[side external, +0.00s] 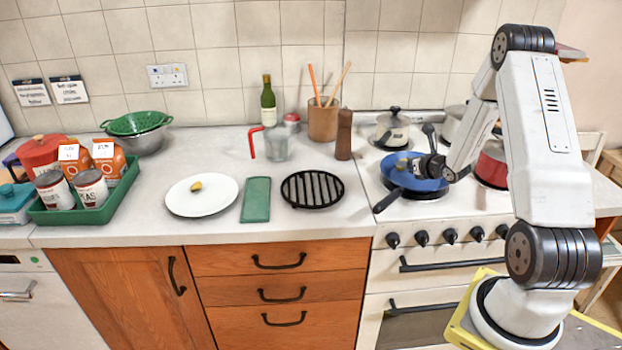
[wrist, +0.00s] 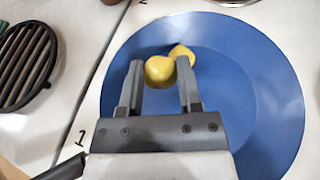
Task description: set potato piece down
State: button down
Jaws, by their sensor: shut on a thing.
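My gripper (wrist: 160,75) is shut on a yellow potato piece (wrist: 158,71), held between its two fingertips over the blue pan. Another potato piece (side external: 196,186) lies on a white plate (side external: 202,205) on the counter.
The pan's dark handle (side external: 388,200) points toward the front left.

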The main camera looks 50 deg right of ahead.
jog(key=shift+f, duration=0.3)
jog(key=shift+c, duration=1.4)
grip_release()
jog(key=shift+r, duration=0.7)
jog(key=shift+v, duration=3.7)
jog(key=shift+f, duration=0.15)
